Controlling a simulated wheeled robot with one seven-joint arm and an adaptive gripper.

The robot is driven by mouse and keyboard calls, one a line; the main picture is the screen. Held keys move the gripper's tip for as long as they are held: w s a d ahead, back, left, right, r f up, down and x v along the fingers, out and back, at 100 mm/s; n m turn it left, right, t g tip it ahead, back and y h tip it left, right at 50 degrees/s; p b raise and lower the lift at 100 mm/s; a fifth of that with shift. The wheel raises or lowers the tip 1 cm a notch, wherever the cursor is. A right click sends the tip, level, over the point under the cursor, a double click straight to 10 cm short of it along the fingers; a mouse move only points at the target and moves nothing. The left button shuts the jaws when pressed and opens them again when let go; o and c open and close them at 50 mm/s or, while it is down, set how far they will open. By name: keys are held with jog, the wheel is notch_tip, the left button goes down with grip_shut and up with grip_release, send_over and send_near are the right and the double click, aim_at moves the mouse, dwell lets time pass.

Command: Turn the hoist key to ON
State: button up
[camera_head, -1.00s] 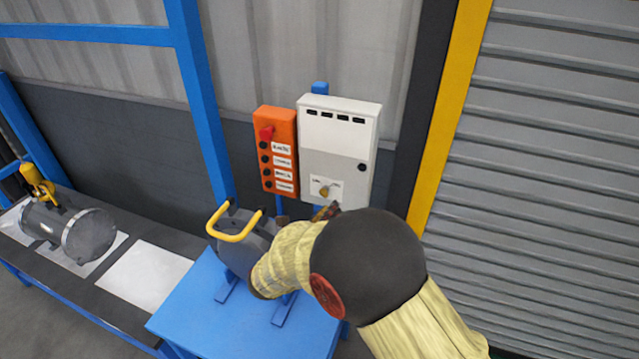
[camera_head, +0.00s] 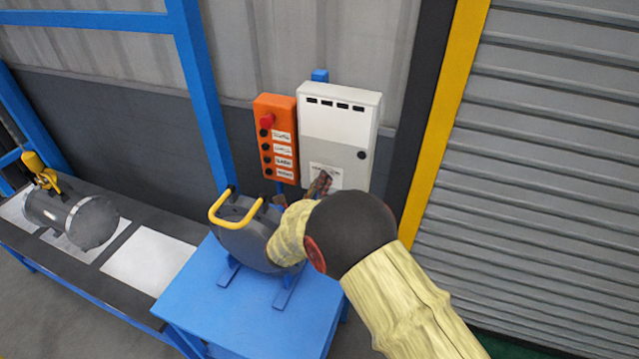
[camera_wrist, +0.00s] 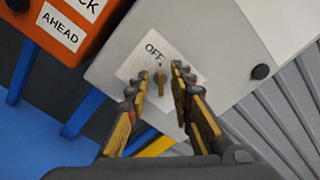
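The brass hoist key (camera_wrist: 160,84) sits on a white label plate (camera_wrist: 136,66) low on the grey control box (camera_head: 340,118). In the wrist view the word OFF shows beside the key; no ON marking is visible. My gripper (camera_wrist: 157,88) is open, its two dark-and-yellow fingers on either side of the key in the picture. I cannot tell whether they touch it or how deep they reach. In the head view my gripper (camera_head: 320,184) is at the label plate and hides the key.
An orange button box (camera_head: 276,138) with a red knob hangs left of the control box. Below is a grey part with a yellow handle (camera_head: 236,215) on a blue stand (camera_head: 235,310). A flanged cylinder (camera_head: 75,220) lies on the left bench. A shutter stands at right.

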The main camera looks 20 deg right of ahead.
jog(key=c, duration=0.3)
grip_shut()
dwell(0.3)
